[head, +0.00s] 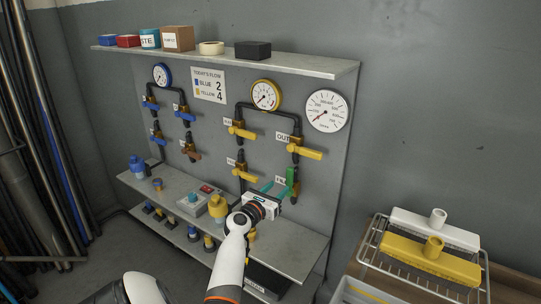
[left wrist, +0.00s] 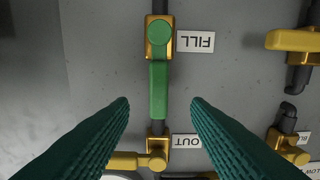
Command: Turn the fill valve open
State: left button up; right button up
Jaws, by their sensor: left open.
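The fill valve has a green lever handle (head: 291,178) on the wall panel, at the lower right of the valve group. In the left wrist view the green handle (left wrist: 159,90) runs in line with its pipe, below a brass body and beside an upside-down FILL label (left wrist: 195,42). My left gripper (head: 279,186) is open in front of the panel at this valve. In the left wrist view its two dark ribbed fingers (left wrist: 160,108) stand one on each side of the handle, with gaps on both sides. I cannot tell its depth to the handle. My right gripper is not in view.
A yellow-handled valve (head: 305,153) sits just above the fill valve, another (head: 243,174) to its left. Gauges (head: 327,111) hang higher up. A lower shelf (head: 285,245) with fittings juts out below. A rack with brushes (head: 430,255) stands right.

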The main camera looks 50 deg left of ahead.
pick_arm(q)
jog(key=shift+v, duration=1.7)
jog(key=shift+f, duration=0.1)
